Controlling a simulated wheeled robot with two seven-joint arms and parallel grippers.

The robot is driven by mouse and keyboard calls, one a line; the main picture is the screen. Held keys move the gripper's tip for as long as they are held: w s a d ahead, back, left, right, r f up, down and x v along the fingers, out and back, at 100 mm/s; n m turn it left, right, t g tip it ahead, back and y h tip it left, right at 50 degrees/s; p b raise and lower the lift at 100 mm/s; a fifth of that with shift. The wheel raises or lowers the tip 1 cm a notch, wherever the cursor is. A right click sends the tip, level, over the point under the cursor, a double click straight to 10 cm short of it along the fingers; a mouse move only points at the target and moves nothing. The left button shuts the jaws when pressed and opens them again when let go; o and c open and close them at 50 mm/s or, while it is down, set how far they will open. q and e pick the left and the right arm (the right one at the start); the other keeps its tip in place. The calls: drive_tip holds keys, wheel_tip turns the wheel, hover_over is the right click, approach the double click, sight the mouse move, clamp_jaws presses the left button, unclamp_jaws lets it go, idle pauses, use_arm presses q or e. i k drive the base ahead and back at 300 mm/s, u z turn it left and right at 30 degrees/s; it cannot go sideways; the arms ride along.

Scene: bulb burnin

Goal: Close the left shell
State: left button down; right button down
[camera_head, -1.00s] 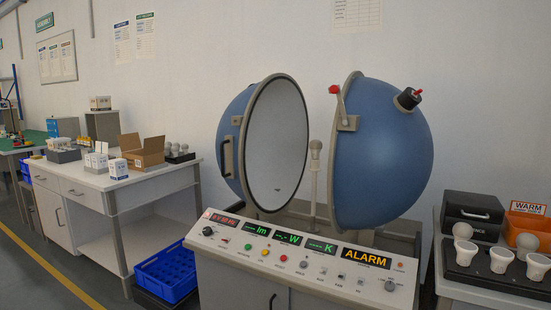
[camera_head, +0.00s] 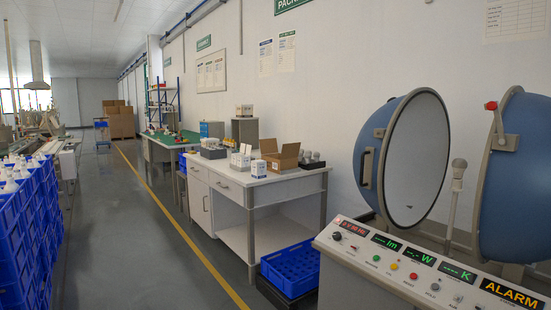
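The left shell (camera_head: 376,143) is a blue half-sphere with a pale inner face (camera_head: 415,160) and a grey rim, standing swung open at the right of the view. A bulb (camera_head: 459,165) stands upright on a post in the gap between the shells. Neither of my grippers shows.
The control panel (camera_head: 415,262) below the shells has lit displays, one reading ALARM. A white bench (camera_head: 262,181) with an open carton (camera_head: 282,160) stands left of it, with a blue crate (camera_head: 291,268) on the floor between. Stacked blue crates (camera_head: 28,225) stand far left; the aisle floor is clear.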

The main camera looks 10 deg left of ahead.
sight(401, 153)
drive_tip(key=u, duration=0.5)
drive_tip(key=i, duration=0.9)
